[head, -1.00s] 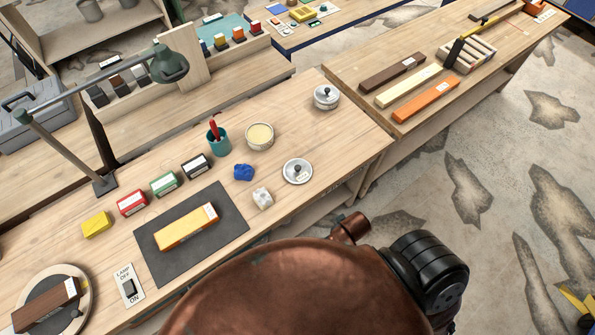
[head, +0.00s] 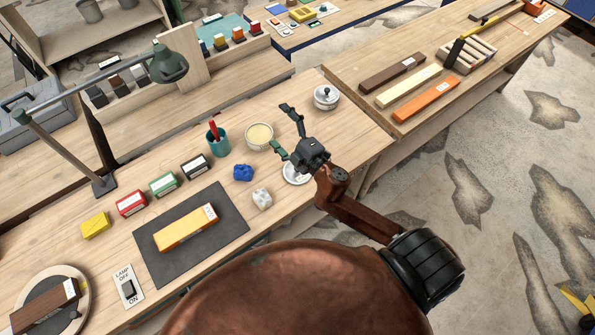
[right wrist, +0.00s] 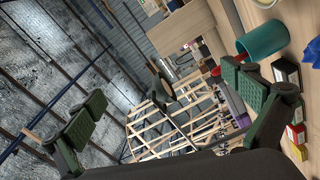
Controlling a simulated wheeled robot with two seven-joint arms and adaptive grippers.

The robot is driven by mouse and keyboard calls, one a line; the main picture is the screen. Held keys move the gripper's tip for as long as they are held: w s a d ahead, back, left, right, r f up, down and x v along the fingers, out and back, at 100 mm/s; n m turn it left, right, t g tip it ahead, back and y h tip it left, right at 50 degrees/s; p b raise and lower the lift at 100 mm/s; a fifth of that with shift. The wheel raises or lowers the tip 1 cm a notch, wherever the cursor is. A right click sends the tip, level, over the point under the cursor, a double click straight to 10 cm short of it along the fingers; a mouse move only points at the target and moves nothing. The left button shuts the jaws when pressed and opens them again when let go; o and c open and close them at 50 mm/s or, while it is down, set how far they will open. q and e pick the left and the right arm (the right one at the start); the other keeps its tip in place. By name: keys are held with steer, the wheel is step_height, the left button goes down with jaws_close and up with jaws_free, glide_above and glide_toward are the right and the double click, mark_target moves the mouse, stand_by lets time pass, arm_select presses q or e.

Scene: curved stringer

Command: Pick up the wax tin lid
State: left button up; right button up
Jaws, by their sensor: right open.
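The wax tin lid (head: 291,176) is a round, pale metal disc lying on the near workbench. My right gripper and wrist are above it in the head view and hide its knob and right part. My right gripper (head: 282,128) is open and empty, its fingers spread toward the open tin of pale wax (head: 259,136). I cannot tell its exact height above the bench. In the right wrist view the two green fingers (right wrist: 162,88) are wide apart with nothing between them; the lid does not show there. My left gripper is not in view.
A lidded tin (head: 326,101) stands behind the gripper. The cup also shows in the right wrist view (right wrist: 264,40). The bench's right edge is close by.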

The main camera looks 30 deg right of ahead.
steer(key=a+r+n+g+y, duration=0.35)
steer(key=a+n+y, duration=0.55)
steer(key=a+n, duration=0.4)
steer(key=s+a+f+n+g+y, duration=0.1)
steer(key=s+a+f+n+g, duration=0.3)
steer(key=f+n+g, duration=0.4)
steer(key=d+f+n+g+h, duration=0.1)
steer(key=d+f+n+h, duration=0.1)
steer(key=d, duration=0.5)
steer(key=s+d+f+n+g+h, duration=0.1)
steer(key=d+f+h, duration=0.3)
steer(key=d, duration=0.4)
steer(key=d+f+n+g+h, duration=0.2)
steer(key=d+f+n+h, duration=0.1)
steer(key=d, duration=0.5)
steer(key=shift+s+f+n+h, duration=0.2)
steer(key=shift+f+h, duration=0.1)
steer(key=shift+f, duration=0.3)
steer(key=shift+s+f+n+h, duration=0.2)
steer(key=shift+f+h, duration=0.1)
steer(key=shift+f, duration=0.3)
steer(key=shift+d+f, duration=0.15)
steer(key=shift+f, duration=0.2)
steer(key=x, duration=0.7)
steer(key=shift+a+r, duration=0.1)
steer(key=shift+a, duration=0.25)
